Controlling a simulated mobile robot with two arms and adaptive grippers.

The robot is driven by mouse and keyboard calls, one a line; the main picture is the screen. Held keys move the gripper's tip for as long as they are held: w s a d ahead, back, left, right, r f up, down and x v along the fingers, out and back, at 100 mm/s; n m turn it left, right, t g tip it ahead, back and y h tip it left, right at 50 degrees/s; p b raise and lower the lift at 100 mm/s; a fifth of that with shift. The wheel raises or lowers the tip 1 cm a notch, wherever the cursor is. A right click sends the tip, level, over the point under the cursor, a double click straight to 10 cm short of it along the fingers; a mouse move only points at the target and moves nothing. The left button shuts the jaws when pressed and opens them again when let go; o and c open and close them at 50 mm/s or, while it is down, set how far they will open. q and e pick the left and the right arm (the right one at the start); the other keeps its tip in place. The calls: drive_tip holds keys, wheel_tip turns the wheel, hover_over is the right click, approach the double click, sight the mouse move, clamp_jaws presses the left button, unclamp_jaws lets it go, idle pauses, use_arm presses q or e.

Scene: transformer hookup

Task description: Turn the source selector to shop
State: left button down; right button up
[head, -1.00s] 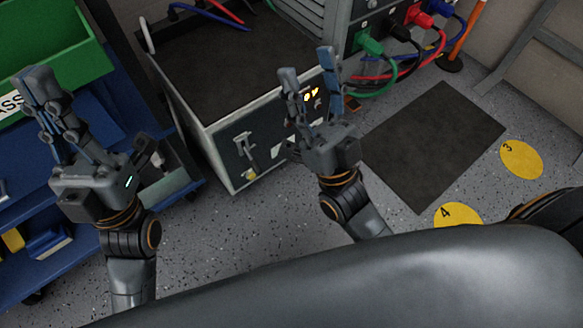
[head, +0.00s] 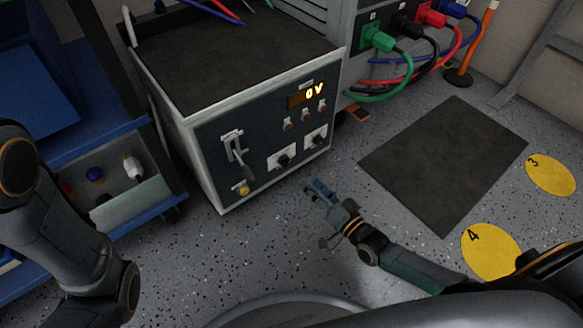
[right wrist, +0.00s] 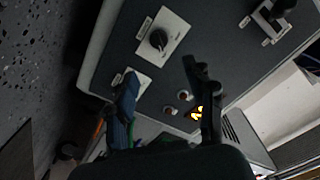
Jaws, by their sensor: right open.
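The grey cabinet's front panel (head: 245,140) carries two black rotary knobs on white plates, a left knob (head: 283,160) and a right knob (head: 316,138). Their labels are too small to read, so I cannot tell which is the source selector. My right gripper (head: 318,190) is low in front of the panel, below the knobs and apart from them. In the right wrist view its open, empty fingers (right wrist: 165,100) point toward the panel. One knob (right wrist: 158,39) shows fully there, beyond the fingers; a finger partly covers the other white plate (right wrist: 138,84). My left gripper is out of view.
Colored cables (head: 400,75) plug in at the right. A blue cart (head: 90,140) stands left. A dark mat (head: 445,165) lies right.

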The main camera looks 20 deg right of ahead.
sight(289, 162)
drive_tip(key=b+x, duration=0.4)
drive_tip(key=x, duration=0.6)
drive_tip(key=shift+f+b, duration=0.1)
drive_tip(key=shift+b, duration=0.2)
clamp_jaws()
